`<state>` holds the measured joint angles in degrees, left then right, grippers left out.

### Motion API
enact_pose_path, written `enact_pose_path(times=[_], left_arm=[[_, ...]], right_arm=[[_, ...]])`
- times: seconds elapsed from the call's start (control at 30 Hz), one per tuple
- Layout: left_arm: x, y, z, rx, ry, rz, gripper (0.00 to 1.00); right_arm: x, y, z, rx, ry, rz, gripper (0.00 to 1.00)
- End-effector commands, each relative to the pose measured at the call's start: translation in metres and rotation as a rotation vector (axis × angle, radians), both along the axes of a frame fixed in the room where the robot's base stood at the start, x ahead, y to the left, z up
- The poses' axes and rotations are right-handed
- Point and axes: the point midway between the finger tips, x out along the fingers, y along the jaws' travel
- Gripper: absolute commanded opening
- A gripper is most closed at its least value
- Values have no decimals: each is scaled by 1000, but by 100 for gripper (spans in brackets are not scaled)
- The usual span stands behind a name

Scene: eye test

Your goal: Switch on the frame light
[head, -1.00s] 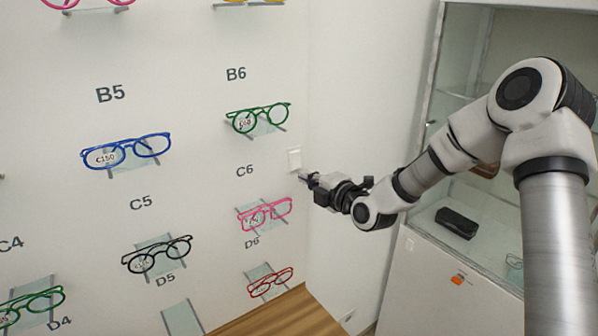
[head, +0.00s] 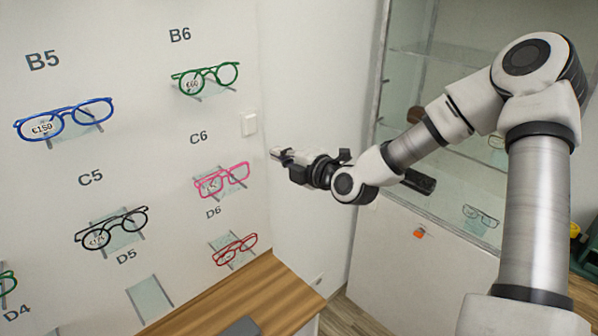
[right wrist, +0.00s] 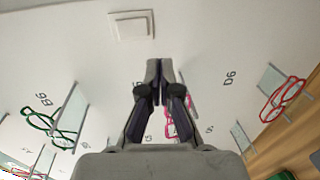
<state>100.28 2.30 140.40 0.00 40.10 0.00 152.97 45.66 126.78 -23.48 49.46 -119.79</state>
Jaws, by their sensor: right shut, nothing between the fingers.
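A white square wall switch (head: 249,124) is on the white wall, right of the green glasses. It also shows in the right wrist view (right wrist: 131,25), near the top edge, beyond my fingertips and left of them. I cannot tell its on or off position. My right gripper (head: 273,153) is shut and empty, its fingertips below and right of the switch in the head view. The fingers (right wrist: 159,65) show closed together in the right wrist view, apart from the switch in the picture. My left gripper is not in view.
Glasses sit on small wall shelves, among them green (head: 206,79), pink (head: 222,180), red (head: 235,250) and blue ones (head: 64,119). A wooden counter (head: 262,290) runs below. A glass cabinet (head: 440,222) stands at the right, behind my arm.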

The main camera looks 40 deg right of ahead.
Motion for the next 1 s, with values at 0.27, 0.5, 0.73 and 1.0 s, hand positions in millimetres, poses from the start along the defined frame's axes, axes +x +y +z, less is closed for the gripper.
enact_pose_path(times=[0.27,0.5,0.73,1.0], left_arm=[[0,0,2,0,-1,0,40],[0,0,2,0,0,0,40],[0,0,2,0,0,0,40],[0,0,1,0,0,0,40]], right_arm=[[-41,-5,-3,7,0,-4,0],[-48,-4,-5,-1,1,0,0],[-48,-4,-5,-1,1,0,0],[-48,-4,-14,-1,17,0,0]])
